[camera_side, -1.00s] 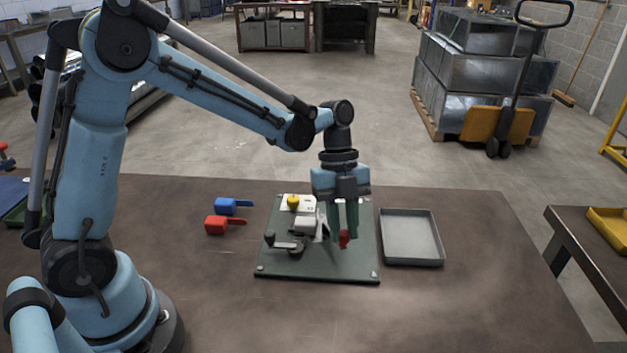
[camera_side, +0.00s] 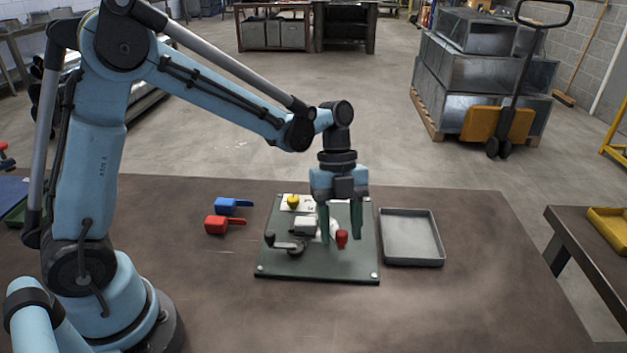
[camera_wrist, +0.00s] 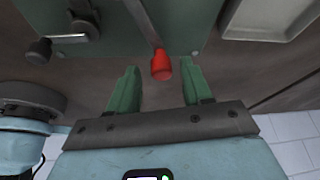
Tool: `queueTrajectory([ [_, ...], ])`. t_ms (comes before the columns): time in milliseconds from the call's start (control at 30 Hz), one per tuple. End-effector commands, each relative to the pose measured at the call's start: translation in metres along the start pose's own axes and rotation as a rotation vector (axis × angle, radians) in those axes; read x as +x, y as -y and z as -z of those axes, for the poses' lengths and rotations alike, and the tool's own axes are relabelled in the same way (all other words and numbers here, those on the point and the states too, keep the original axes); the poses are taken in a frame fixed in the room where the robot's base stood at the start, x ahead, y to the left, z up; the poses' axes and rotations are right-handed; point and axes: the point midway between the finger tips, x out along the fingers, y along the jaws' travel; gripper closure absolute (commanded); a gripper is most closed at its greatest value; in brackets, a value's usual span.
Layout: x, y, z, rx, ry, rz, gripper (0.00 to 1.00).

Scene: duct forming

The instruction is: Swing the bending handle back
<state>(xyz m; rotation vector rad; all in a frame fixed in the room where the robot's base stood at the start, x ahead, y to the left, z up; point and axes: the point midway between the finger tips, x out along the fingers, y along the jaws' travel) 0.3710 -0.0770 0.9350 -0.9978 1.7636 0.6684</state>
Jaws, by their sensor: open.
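The bending handle shows as a red knob (camera_side: 342,239) on the right part of the green base plate (camera_side: 318,270) in the side view. In the wrist view the red knob (camera_wrist: 161,65) sits at the end of a grey lever. My gripper (camera_side: 341,238) is over the plate, pointing down, with its green fingers spread apart. In the wrist view my gripper (camera_wrist: 158,78) is open, with one finger to each side of the knob and a gap on both sides. The upper part of the lever is partly hidden by my fingers in the side view.
A clamp with a black knob (camera_side: 270,238) and a yellow knob (camera_side: 293,201) are on the plate. A grey tray (camera_side: 411,238) lies right of the plate. A blue tool (camera_side: 233,206) and a red tool (camera_side: 223,224) lie to its left. The front of the table is clear.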

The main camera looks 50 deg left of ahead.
Motion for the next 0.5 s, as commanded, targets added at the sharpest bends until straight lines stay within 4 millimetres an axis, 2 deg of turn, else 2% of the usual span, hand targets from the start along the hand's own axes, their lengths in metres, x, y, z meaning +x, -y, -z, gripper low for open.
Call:
queueTrajectory([
  [267,-0.010,0.000,-0.001,-0.002,0.000,0.002,0.51],
  [500,-0.050,0.000,0.000,-0.002,0.000,0.001,0.51],
])
